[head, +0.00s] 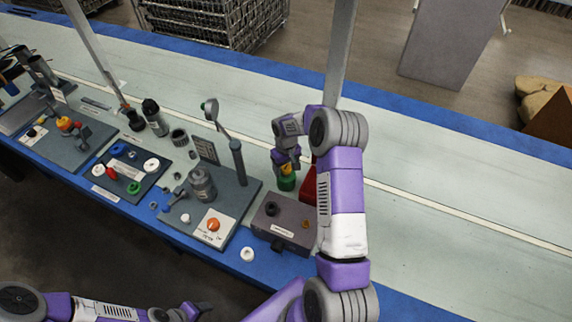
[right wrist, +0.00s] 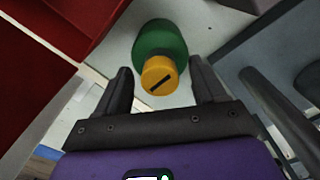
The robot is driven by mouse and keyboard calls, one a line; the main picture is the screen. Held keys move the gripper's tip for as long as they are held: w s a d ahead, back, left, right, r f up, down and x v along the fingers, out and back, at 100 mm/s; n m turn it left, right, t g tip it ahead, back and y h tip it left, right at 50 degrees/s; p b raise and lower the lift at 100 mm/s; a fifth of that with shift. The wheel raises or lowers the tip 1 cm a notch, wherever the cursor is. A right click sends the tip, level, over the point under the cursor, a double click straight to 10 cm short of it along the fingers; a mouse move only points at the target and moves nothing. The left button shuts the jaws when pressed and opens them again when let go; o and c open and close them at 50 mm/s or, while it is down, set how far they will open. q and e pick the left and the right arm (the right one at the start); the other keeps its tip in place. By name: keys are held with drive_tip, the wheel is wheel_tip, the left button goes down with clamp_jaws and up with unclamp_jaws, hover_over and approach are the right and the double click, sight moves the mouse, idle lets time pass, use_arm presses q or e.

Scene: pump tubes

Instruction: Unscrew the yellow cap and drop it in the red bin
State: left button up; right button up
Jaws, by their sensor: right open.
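The yellow cap (right wrist: 160,76) sits on top of a green bottle (right wrist: 160,38) and carries a dark slot-like mark. In the head view the cap (head: 287,169) and the green bottle (head: 286,184) stand on the bench under my right gripper (head: 285,160). In the right wrist view my right gripper (right wrist: 163,88) is open, with one finger on each side of the cap; I cannot tell if they touch it. The red bin (head: 309,184) stands just right of the bottle, partly hidden by my right arm; it also fills the upper left of the right wrist view (right wrist: 75,28). My left gripper (head: 203,308) is low near the bottom edge, its jaws unclear.
A dark box (head: 283,222) stands in front of the bottle. Left of it is a grey fixture board (head: 240,200) with a post and an orange knob. Further left are trays with small coloured parts (head: 130,170). A white ring (head: 247,254) lies on the blue front edge.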

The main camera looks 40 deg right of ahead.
drive_tip(key=c, duration=1.2)
drive_tip(key=shift+c, duration=0.2)
drive_tip(key=shift+n+p, duration=0.3)
drive_tip(key=shift+n, duration=1.4)
drive_tip(key=n, duration=0.3)
drive_tip(key=shift+a+p, duration=0.1)
drive_tip(key=shift+p, duration=0.25)
drive_tip(key=shift+n, duration=0.3)
drive_tip(key=shift+r+n+p, duration=0.1)
drive_tip(key=shift+n+p, duration=0.2)
drive_tip(key=shift+n, duration=1.4)
